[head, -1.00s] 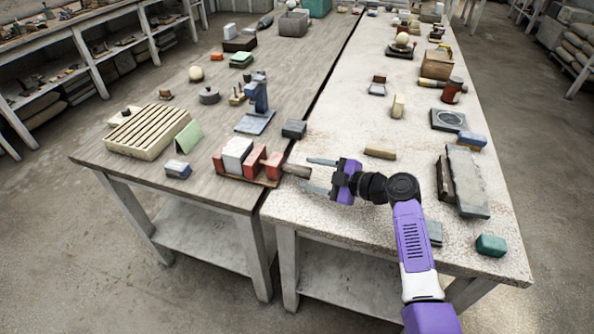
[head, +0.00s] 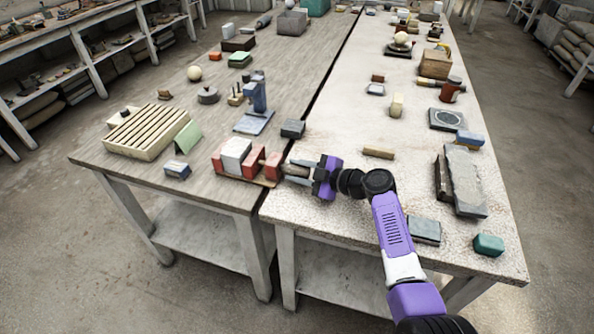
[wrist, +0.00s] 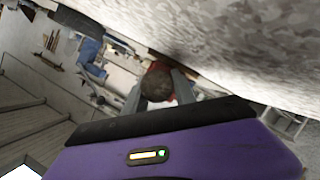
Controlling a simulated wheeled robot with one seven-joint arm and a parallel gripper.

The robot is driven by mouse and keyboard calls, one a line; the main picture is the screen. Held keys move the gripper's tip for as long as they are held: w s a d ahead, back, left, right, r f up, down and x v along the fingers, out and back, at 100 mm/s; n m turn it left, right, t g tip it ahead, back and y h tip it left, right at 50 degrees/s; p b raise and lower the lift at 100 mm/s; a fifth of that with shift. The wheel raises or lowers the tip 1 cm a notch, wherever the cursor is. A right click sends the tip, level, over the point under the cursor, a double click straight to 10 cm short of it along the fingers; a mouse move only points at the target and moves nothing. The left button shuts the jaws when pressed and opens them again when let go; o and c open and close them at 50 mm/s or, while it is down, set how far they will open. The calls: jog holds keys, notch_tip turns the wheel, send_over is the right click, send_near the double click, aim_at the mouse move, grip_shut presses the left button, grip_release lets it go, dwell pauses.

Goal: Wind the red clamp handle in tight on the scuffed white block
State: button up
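The red clamp (head: 272,163) lies at the near right corner of the left, grey wooden bench. The scuffed white block (head: 235,154) sits between its red jaws; I cannot tell whether the right jaw touches it. The clamp's brown handle (head: 293,170) sticks out to the right, towards the pale bench. My gripper (head: 298,172) is level with the handle, one finger on each side. In the wrist view, the round brown handle end (wrist: 158,86) shows between the fingertips (wrist: 158,82). Whether the fingers press on it is unclear. The block is not clear in the wrist view.
A slotted wooden rack (head: 145,135), a green card (head: 187,136) and a small blue block (head: 177,169) stand left of the clamp. A dark block (head: 292,128) lies behind it. A wooden stick (head: 378,153) lies on the pale bench, whose near left part is fairly clear.

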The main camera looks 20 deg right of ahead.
jog(key=shift+f+b, duration=0.1)
jog(key=shift+b, duration=0.35)
grip_shut()
jog(key=m+g+b, duration=0.2)
jog(key=m+b, duration=0.1)
jog(key=shift+f+y+b, duration=0.15)
jog(key=shift+y+b, duration=0.15)
jog(key=shift+y, duration=0.1)
jog(key=m+g+y+b, duration=0.1)
jog(key=m+g+b, duration=0.1)
jog(key=m+b, duration=0.1)
jog(key=shift+d+b, duration=0.1)
jog(key=shift+b, duration=0.3)
jog(key=m+g+y+b, duration=0.2)
jog(key=m+b, duration=0.1)
jog(key=b, duration=0.1)
jog(key=shift+w+m+b, duration=0.1)
jog(key=shift+m+b, duration=0.2)
jog(key=shift+b, duration=0.05)
jog(key=shift+m+g+y+b, duration=0.6)
jog(key=shift+m+y+b, duration=0.3)
jog(key=shift+m+b, duration=0.8)
jog(key=o, duration=1.2)
grip_release()
jog(key=shift+c, duration=0.2)
